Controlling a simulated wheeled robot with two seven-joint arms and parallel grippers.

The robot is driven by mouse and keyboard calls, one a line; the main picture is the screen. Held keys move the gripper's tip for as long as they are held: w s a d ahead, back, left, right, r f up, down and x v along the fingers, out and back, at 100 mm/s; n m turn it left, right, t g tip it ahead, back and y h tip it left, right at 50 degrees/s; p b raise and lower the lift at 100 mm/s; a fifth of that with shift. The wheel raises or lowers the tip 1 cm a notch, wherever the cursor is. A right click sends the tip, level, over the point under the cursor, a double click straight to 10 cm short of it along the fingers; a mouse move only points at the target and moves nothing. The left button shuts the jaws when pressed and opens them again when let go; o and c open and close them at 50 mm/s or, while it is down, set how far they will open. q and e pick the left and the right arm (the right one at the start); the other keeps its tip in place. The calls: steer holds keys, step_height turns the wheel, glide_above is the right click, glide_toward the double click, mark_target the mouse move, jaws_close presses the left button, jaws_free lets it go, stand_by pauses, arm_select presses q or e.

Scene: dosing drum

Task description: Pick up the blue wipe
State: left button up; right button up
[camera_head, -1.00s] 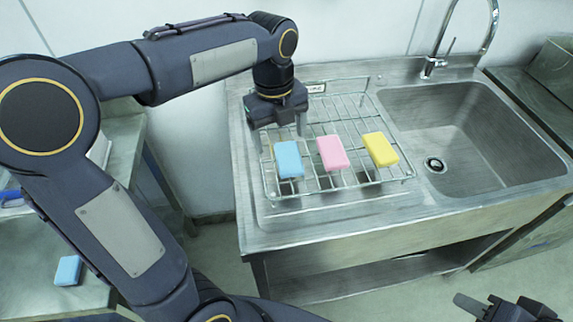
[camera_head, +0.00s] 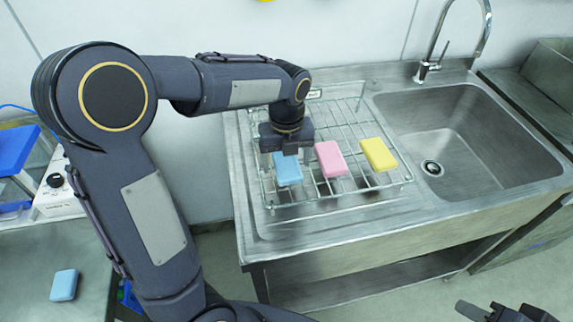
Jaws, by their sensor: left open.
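A blue wipe (camera_head: 287,172) lies on the wire rack (camera_head: 330,191), leftmost in a row with a pink wipe (camera_head: 330,158) and a yellow wipe (camera_head: 378,154). My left gripper (camera_head: 288,154) points down over the back part of the blue wipe and hides some of it. Its jaws are open, and I cannot tell whether the fingers touch the wipe. Another blue wipe-like block (camera_head: 64,285) lies on the counter at the left. My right gripper (camera_head: 497,312) is partly in view at the bottom right, away from the rack, and its jaw state is unclear.
The rack stands on the steel drainboard, left of a sink (camera_head: 470,140) with a tall tap (camera_head: 436,66). At the left, a counter (camera_head: 40,245) holds a white device (camera_head: 62,190) and a blue-topped item (camera_head: 14,150). The sink basin is empty.

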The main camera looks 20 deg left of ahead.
mark_target(287, 163)
arm_select(q)
steer(key=c, duration=1.1)
steer(key=shift+o, duration=0.2)
steer(key=shift+r, duration=0.15)
steer(key=shift+r, duration=0.25)
step_height(287, 163, up, 2)
steer(key=shift+r, duration=0.15)
steer(key=w+d+r, duration=0.4)
steer(key=d+r, duration=0.6)
steer(key=d, duration=0.3)
steer(key=shift+w+d, duration=0.2)
